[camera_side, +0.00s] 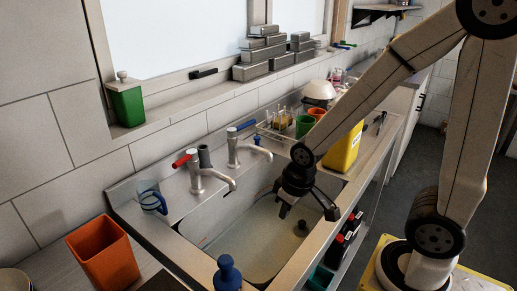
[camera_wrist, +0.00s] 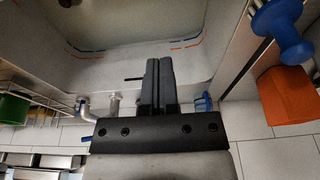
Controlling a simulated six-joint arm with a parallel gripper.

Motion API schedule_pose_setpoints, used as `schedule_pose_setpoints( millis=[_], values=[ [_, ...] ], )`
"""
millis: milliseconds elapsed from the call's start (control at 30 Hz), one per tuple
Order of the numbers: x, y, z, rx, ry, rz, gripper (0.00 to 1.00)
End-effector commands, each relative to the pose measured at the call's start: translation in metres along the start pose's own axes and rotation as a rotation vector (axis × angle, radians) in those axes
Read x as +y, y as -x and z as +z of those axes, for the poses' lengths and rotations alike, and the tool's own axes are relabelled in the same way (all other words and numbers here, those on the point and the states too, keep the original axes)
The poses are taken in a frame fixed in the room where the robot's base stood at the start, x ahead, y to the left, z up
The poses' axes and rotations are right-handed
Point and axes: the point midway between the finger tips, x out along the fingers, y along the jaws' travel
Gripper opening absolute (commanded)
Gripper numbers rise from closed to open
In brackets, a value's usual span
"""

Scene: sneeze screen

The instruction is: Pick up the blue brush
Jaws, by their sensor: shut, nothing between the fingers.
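The blue brush (camera_side: 228,272) stands upright at the near left corner of the sink in the side view, its knob up and its lower part cut off by the frame. In the wrist view the blue brush (camera_wrist: 284,28) is at the top right, with pale bristles at the frame's edge. My gripper (camera_side: 284,211) is over the sink basin, well to the right of and behind the brush in the side view. In the wrist view my gripper (camera_wrist: 158,62) has its two dark fingers together with nothing between them, apart from the brush.
An orange bin (camera_side: 103,256) stands left of the brush. A clear blue-handled mug (camera_side: 150,197) and two taps (camera_side: 203,172) line the back of the sink (camera_side: 225,240). A yellow container (camera_side: 345,150) stands to the right. The space above the basin is mostly free.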

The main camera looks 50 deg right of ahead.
Motion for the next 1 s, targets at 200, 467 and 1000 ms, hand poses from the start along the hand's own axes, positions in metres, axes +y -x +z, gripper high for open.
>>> schedule_pose_setpoints(
  millis=[200, 467, 1000],
  values=[
    [0.000, 0.000, 0.000, 0.000, 0.000, 0.000, 0.54],
    [0.000, 0.000, 0.000, 0.000, 0.000, 0.000, 0.90],
    [-0.019, -0.001, -0.011, -0.031, -0.149, -0.011, 0.90]
  ],
)
